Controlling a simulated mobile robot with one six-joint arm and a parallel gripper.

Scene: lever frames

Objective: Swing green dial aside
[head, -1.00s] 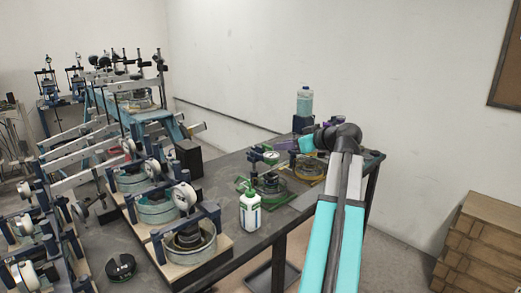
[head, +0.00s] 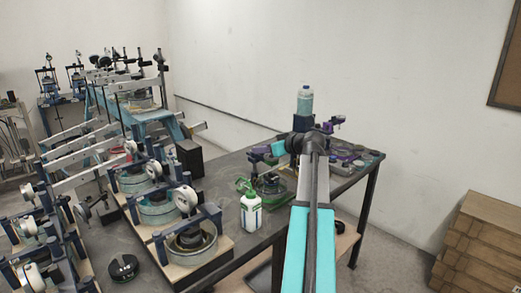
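The green-based dial apparatus (head: 270,186) stands on the dark table, left of my arm. Its round dial face is not visible now; my gripper and the arm's end cover the upper part. My gripper (head: 258,156) is small and dark at the left end of my teal wrist, over the apparatus. Its fingers are too small to make out, so I cannot tell whether it touches the dial.
A white bottle with a green top (head: 250,208) stands close in front of the apparatus. A clear bottle with blue liquid (head: 304,101) stands behind my arm. Several dial rigs on wooden boards (head: 190,240) fill the left. Small round parts (head: 345,155) lie at the table's right end.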

